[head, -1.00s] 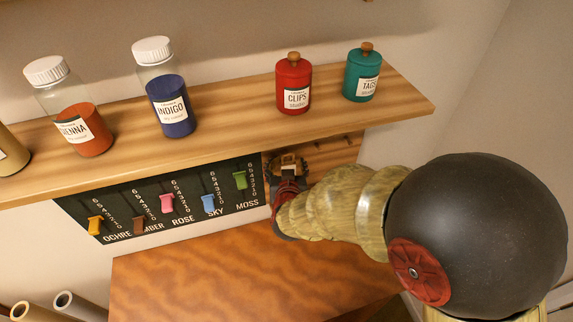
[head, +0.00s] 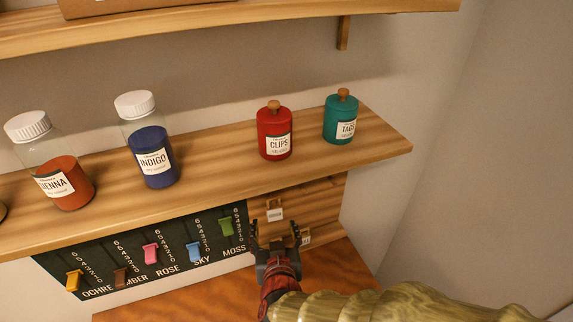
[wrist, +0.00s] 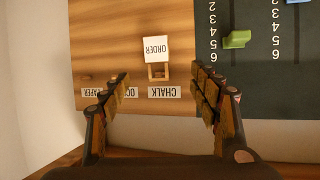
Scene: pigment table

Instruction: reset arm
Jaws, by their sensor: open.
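My gripper (head: 276,243) is open and empty in front of the wooden board (head: 335,190) under the shelf. In the wrist view my gripper (wrist: 160,88) shows its two fingers spread wide, with nothing between them but the board behind. A white tag (wrist: 156,49) reading ORDER, upside down in this view, hangs on the board beyond the fingertips, apart from them. It also shows in the head view as a small tag (head: 274,214) just above the gripper. A CHALK label (wrist: 164,92) and two partly hidden labels are on the board.
A dark slider panel (head: 120,259) with several coloured sliders is left of the gripper. Above, a shelf (head: 215,177) holds SIENNA and INDIGO jars, a red CLIPS canister (head: 274,130) and a teal TAGS canister (head: 341,119). Open wall lies to the right.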

